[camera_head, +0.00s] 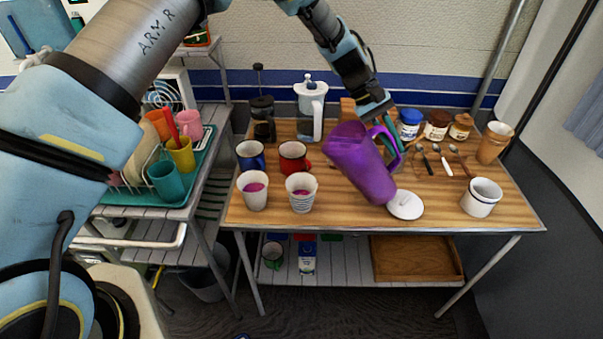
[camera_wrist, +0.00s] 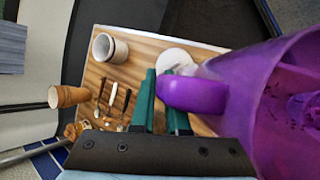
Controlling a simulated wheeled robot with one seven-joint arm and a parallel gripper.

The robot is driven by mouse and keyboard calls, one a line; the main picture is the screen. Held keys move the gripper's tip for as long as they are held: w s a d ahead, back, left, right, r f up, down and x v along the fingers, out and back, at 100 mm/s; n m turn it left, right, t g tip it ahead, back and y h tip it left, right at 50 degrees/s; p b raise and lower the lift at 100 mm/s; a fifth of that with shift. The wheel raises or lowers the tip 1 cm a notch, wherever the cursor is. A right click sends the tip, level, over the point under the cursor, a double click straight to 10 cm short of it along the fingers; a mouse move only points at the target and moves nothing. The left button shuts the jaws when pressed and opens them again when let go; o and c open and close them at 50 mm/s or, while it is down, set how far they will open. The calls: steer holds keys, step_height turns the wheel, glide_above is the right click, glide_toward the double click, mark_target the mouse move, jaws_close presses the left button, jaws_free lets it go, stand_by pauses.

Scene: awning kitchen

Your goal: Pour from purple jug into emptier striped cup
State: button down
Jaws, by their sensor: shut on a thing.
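A purple jug (camera_head: 362,165) is held above the right half of the wooden table, tilted with its top toward the upper left. My gripper (camera_head: 389,138) is shut on the jug's handle; in the wrist view the green fingers (camera_wrist: 163,100) are at the purple handle (camera_wrist: 192,95). The jug's inside shows purple contents in the wrist view. Two striped cups stand upright at the table's front left: the left cup (camera_head: 255,199) and the right cup (camera_head: 301,203). Both show purple liquid; the left cup's level looks higher. The jug is right of both cups and apart from them.
A blue mug (camera_head: 250,156) and a red mug (camera_head: 293,157) stand just behind the cups. A white lid-like disc (camera_head: 405,210) lies below the jug. A white mug (camera_head: 481,203), jars (camera_head: 436,125) and spoons are at the right. A French press (camera_head: 311,108) stands behind.

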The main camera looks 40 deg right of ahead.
mark_target(399, 157)
steer(key=shift+s+d+r+y+p, duration=0.1)
steer(key=shift+s+d+y+p, duration=0.25)
steer(key=shift+d+y, duration=0.05)
steer(key=shift+s+d+f+n+t+y, duration=0.15)
steer(key=shift+d+f+n+t+y, duration=0.1)
steer(key=shift+f+t+y, duration=0.2)
steer(key=shift+s+d+f+n+t+y, duration=0.15)
steer(key=shift+d+f+t+y, duration=0.15)
steer(key=shift+f, duration=0.2)
steer(key=shift+d+f+t+y, duration=0.15)
steer(key=shift+f+t+y, duration=0.2)
steer(key=shift+f+y, duration=0.2)
steer(key=shift+f+n+t+y+b, duration=0.3)
steer(key=shift+f+n+y+b, duration=0.1)
steer(key=shift+f+y+b, duration=0.35)
steer(key=shift+f, duration=0.2)
steer(key=shift+d+n, duration=0.1)
steer(key=shift+n, duration=0.2)
